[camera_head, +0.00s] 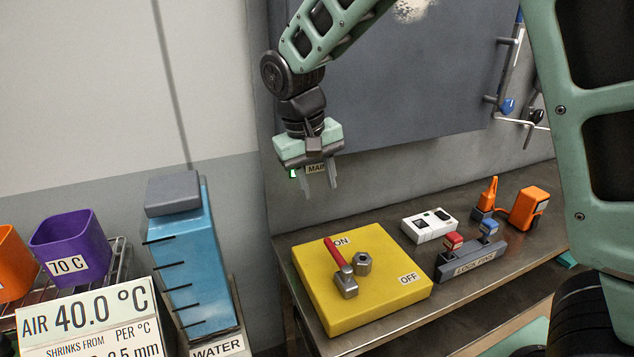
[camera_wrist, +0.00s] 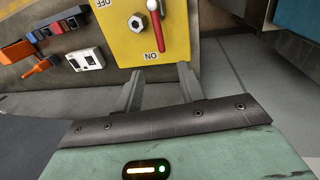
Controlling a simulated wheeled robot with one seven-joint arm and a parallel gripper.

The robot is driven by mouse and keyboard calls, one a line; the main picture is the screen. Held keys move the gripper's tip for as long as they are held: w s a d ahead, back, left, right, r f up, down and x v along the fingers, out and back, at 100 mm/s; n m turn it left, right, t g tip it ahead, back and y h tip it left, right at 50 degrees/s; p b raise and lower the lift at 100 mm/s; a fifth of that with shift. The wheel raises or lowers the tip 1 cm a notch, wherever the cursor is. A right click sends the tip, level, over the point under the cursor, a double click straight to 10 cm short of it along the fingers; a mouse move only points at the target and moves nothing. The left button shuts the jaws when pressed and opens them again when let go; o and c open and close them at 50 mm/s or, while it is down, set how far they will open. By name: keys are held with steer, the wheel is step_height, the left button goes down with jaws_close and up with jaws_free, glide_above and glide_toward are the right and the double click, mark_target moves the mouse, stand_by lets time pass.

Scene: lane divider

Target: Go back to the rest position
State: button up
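My gripper (camera_head: 319,183) hangs above the back of the metal bench, fingers pointing down, in front of the wall. Its two fingers stand apart with nothing between them; they also show in the wrist view (camera_wrist: 160,90). Below it on the bench is a yellow plate (camera_head: 372,305) marked ON and OFF. A red-handled lever (camera_head: 338,255) on the plate points toward ON, beside a hex nut (camera_head: 362,263). The gripper is clear of the plate and lever.
A white box (camera_head: 429,224), a lock pins rack (camera_head: 470,262) with red and blue pins, and orange devices (camera_head: 527,208) stand to the right. A blue water tank (camera_head: 195,265), a purple bin (camera_head: 70,244) and a temperature sign (camera_head: 90,320) are left. A grey panel (camera_head: 430,80) is behind.

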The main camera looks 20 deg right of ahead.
steer(key=shift+r, duration=0.1)
stand_by(0.3)
steer(key=s+a+f+n+y+b, duration=0.1)
steer(key=s+a+f+n, duration=0.1)
steer(key=s, duration=0.6)
steer(key=s+a+f+n+y+b, duration=0.1)
steer(key=s+a+f+n, duration=0.1)
steer(key=s, duration=0.7)
steer(key=s+a+f+n+b, duration=0.1)
steer(key=s+a+n, duration=0.2)
steer(key=s, duration=0.6)
steer(key=shift+a+f+y, duration=0.2)
steer(key=shift+f+y, duration=0.2)
steer(key=shift+s, duration=0.1)
